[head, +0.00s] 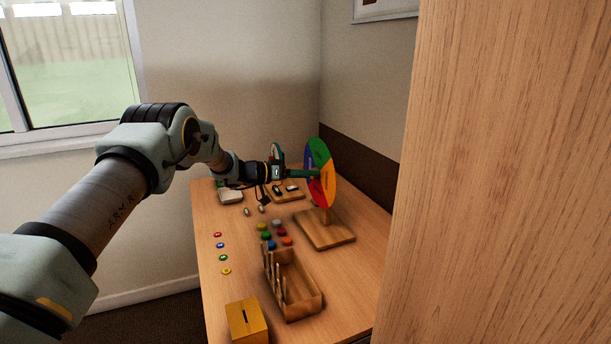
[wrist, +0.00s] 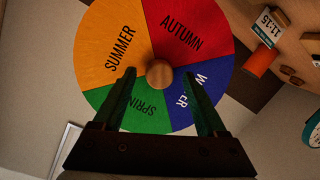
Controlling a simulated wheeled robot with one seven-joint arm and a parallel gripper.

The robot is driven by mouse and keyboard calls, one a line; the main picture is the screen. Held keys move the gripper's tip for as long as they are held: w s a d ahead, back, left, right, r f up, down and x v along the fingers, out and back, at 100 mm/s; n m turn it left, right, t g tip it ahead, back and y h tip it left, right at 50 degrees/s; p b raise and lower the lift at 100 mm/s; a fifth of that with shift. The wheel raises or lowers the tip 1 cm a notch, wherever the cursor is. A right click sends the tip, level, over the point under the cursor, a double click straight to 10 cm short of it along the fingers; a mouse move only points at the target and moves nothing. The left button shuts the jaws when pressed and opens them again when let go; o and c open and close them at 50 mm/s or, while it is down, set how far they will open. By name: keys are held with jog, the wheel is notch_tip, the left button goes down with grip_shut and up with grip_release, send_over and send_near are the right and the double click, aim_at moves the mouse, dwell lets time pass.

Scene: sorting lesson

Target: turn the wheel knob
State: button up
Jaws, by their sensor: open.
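The season wheel (head: 322,172) stands upright on a wooden base (head: 325,232) toward the right side of the table. In the wrist view the wheel (wrist: 110,40) shows orange SUMMER, red AUTUMN, blue WINTER and green SPRING sectors. The round wooden wheel knob (wrist: 159,73) is at the wheel's centre. My gripper (wrist: 161,75) is open, with its two dark green fingers on either side of the knob and visible gaps between. In the head view my gripper (head: 303,173) reaches the wheel's face from the left and hides the knob. Whether the fingertips touch the wheel is unclear.
A wooden box with upright dividers (head: 291,285) and a yellow box (head: 246,320) stand at the table's front. A wooden tray (head: 288,195) is at the back. A wooden panel (head: 500,170) blocks the right.

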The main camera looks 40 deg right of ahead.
jog(key=shift+a, duration=0.1)
jog(key=b+v, duration=0.3)
jog(key=v, duration=0.7)
jog(key=shift+w+a, duration=0.15)
jog(key=shift+a, duration=0.1)
jog(key=shift+r, duration=0.1)
